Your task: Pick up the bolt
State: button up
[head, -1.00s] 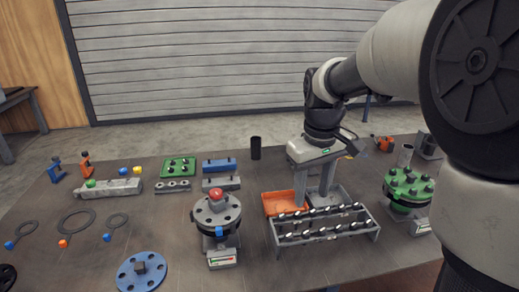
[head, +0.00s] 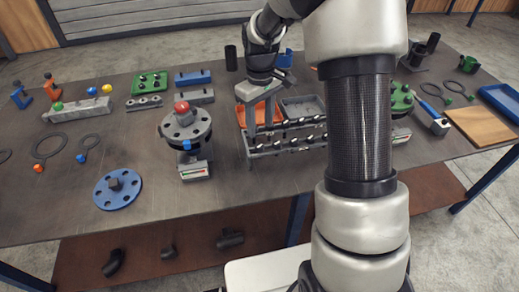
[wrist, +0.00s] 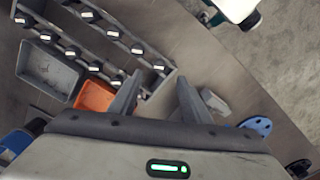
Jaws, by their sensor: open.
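Several dark bolts with pale ends sit in rows in a grey rack (head: 287,144). One row includes a bolt (head: 301,121), and I cannot tell which one the task means. In the wrist view the rack (wrist: 112,42) runs from the upper left, with a bolt (wrist: 158,67) at its near end, close to the fingertips. My gripper (head: 261,124) is open, pointing down at the left end of the rack, in front of the orange bin.
An orange bin (head: 242,113) and a grey bin (head: 303,107) stand behind the rack. A flanged pipe with a red knob (head: 184,128) stands left of it. A blue flange (head: 117,189) lies at the front left. A green flange stand (head: 401,101) is partly behind my arm.

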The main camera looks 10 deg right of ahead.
aim_at(260, 146)
jog(key=f, duration=0.8)
jog(key=shift+w+f, duration=0.2)
grip_shut()
